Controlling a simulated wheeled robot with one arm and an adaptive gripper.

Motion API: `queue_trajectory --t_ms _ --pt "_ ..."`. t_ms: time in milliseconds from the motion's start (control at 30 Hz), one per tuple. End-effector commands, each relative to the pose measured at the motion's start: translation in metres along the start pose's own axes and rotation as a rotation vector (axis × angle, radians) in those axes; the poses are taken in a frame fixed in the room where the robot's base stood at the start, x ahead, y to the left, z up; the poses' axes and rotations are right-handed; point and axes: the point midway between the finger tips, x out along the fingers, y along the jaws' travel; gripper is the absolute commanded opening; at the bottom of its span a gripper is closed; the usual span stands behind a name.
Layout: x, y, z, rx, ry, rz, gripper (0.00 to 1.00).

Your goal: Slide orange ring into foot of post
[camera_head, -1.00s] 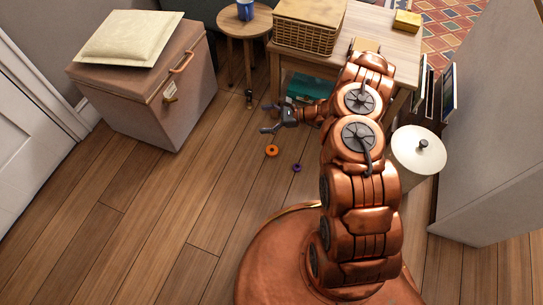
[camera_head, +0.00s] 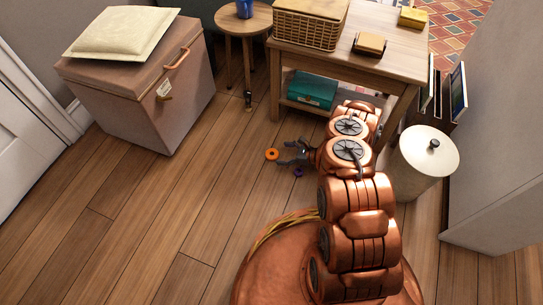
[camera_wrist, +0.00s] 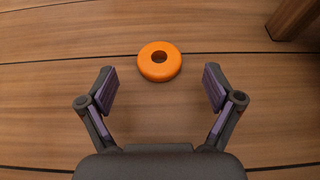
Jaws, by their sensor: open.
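The orange ring (camera_head: 271,158) lies flat on the wooden floor, left of my gripper (camera_head: 283,153). In the wrist view the orange ring (camera_wrist: 145,66) is near the top middle, centred between the fingertips and slightly beyond them. My gripper is open and empty, with a finger on each side and neither touching the ring. A small dark upright thing (camera_head: 248,98) stands on the floor by the stool; it may be the post, but it is too small to tell.
A wooden table (camera_head: 400,45) with a teal box (camera_head: 312,90) on its lower shelf stands beyond the arm. A round stool (camera_head: 243,25), a large chest (camera_head: 135,95) and a white bin (camera_head: 425,165) stand around. The floor at left is clear.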

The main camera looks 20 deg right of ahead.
Motion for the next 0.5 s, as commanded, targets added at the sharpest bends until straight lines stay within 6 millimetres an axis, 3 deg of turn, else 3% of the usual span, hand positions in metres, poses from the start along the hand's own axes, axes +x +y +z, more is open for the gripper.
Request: queue_trajectory --t_ms 300,500 --pt "0.04 0.001 -0.009 -0.001 -0.001 0.002 0.91" --pt "0.048 0.001 -0.006 0.0 -0.002 0.001 0.91"
